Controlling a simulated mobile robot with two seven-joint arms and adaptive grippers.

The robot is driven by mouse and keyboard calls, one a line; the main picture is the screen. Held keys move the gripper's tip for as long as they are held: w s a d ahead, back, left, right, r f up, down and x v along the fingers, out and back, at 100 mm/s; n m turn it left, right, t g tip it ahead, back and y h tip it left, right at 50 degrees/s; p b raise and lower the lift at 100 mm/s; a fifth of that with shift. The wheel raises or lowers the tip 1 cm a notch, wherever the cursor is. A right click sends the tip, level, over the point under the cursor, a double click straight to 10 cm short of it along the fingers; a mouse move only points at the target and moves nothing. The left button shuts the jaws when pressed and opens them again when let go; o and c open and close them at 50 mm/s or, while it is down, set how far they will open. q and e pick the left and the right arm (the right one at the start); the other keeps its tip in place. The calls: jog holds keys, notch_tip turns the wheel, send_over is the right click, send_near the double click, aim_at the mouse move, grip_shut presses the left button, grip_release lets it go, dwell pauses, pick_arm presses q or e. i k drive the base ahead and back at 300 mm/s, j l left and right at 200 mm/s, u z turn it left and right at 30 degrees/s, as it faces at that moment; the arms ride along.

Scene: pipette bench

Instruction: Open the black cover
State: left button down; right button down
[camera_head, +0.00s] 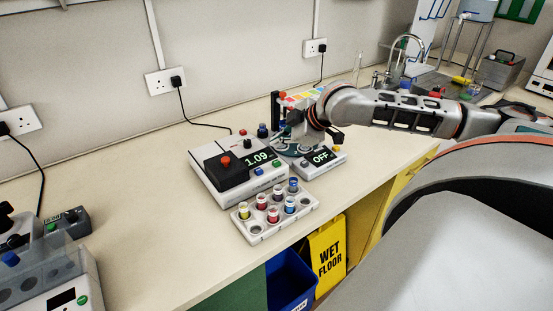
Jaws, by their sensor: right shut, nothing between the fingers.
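The black cover (232,171) is a dark block with a red knob (225,161) on top. It sits on the left part of a white device (211,156) whose display reads 1.09, and it looks closed. What lies under the cover is hidden. My right gripper (286,147) is behind and to the right of the cover, above a smaller white device (325,166) whose display reads OFF. It is shut and empty, apart from the cover. My left gripper is not in view.
A white rack (255,231) with several coloured-cap vials stands in front of the device, near the bench edge. A grey machine (45,280) is at the lower left. The bench left of the cover is clear.

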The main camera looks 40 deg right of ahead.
aim_at(219, 167)
jog(key=k+l, duration=0.15)
jog(key=k, duration=0.85)
